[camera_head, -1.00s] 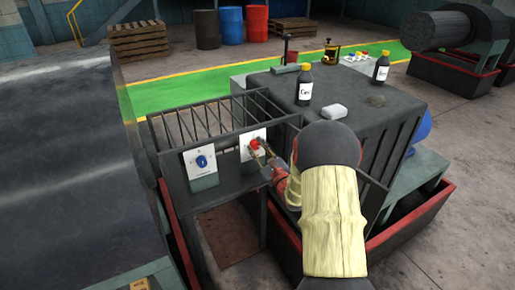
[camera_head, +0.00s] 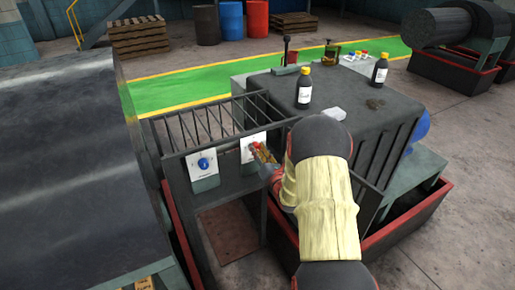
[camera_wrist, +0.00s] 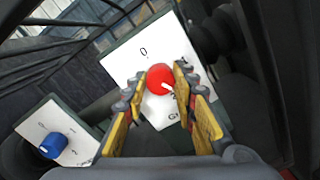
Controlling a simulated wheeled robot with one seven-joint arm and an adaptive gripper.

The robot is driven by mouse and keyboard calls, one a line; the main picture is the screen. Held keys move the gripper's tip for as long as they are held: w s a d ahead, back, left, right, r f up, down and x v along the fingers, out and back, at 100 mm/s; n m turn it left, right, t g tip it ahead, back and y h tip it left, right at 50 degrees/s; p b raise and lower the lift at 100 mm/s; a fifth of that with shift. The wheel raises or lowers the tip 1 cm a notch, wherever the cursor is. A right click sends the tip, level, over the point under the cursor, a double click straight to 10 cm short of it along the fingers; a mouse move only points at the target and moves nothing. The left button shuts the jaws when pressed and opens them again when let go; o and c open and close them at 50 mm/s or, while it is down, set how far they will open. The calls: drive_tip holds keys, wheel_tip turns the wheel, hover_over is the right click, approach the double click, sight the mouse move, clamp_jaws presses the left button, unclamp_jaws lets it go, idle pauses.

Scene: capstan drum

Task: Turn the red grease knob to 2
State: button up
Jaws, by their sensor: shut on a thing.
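The red grease knob (camera_wrist: 158,78) sits on a white plate (camera_wrist: 120,60) with a 0 near its top. A white mark on the knob faces lower right in the wrist view, toward a figure that looks like a 2, partly hidden by a finger. My gripper (camera_wrist: 161,77) has its yellow-padded fingers on both sides of the knob and is shut on it. In the head view my gripper (camera_head: 259,152) is at the knob's plate (camera_head: 249,143) and largely hides the knob.
A blue knob (camera_wrist: 53,145) on its own white plate is left of the red one. A barred metal frame (camera_head: 215,122) runs above both plates. A dark machine box (camera_head: 345,110) with bottles (camera_head: 303,88) on top stands behind my arm.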

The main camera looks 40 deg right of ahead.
drive_tip(key=m+p, duration=0.2)
drive_tip(key=m, duration=0.3)
drive_tip(key=shift+f, duration=0.1)
idle(0.5)
drive_tip(key=o, duration=1.2)
drive_tip(key=shift+c, duration=0.2)
drive_tip(key=shift+s, duration=0.1)
drive_tip(key=v, duration=1.1)
drive_tip(key=shift+s+a, duration=0.2)
drive_tip(key=shift+s, duration=0.15)
